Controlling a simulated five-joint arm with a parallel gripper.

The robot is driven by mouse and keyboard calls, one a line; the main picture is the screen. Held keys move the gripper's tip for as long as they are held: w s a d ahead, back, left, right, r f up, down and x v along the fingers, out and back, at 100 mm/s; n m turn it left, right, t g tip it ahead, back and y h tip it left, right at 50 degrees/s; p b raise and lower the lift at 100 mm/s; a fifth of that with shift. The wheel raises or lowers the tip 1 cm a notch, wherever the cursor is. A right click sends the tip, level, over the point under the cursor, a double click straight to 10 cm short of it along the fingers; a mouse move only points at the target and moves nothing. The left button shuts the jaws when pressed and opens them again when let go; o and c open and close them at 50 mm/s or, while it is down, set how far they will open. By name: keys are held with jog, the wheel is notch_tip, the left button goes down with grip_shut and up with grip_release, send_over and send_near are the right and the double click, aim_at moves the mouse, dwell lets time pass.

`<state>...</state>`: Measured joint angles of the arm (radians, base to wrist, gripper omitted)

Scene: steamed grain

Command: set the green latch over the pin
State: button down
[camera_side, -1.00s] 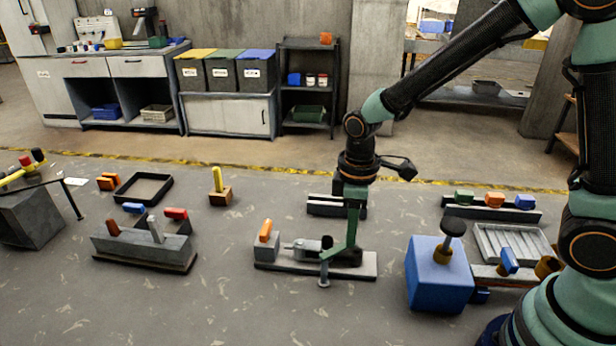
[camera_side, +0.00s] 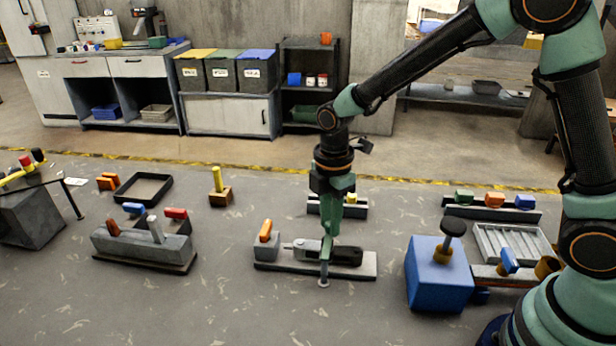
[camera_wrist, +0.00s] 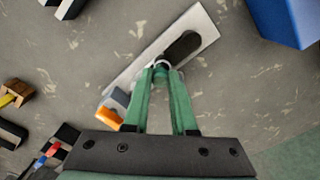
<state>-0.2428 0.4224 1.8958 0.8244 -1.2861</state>
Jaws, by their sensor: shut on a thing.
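A pale ring shows just beyond the fingertips.
A grey block with an orange handle (camera_side: 265,231) stands at the plate's left end. A blue box with a black knob (camera_side: 438,281) stands close on the right. Another fixture (camera_side: 140,244) is at left. The floor in front is clear.

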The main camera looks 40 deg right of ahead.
aim_at(328, 223)
jog(key=shift+w+a+r+n, duration=0.1)
jog(key=shift+w+a+n, duration=0.15)
jog(key=shift+n, duration=0.05)
dwell(0.4)
jog(key=c, duration=0.7)
grip_release()
notch_tip(328, 223, up, 12)
jog(key=shift+s+r, duration=0.1)
jog(key=s+d+r+m+t, duration=0.1)
jog(key=s+d+m+t, duration=0.1)
jog(key=m, duration=0.4)
jog(key=s+d+r+m+t, duration=0.1)
jog(key=s+d+m, duration=0.3)
jog(key=s+m, duration=0.1)
jog(key=s+d+r+m+t, duration=0.2)
jog(key=s+d+m, duration=0.2)
jog(key=m, duration=0.3)
jog(key=shift+d+t, duration=0.1)
jog(key=shift+t, duration=0.2)
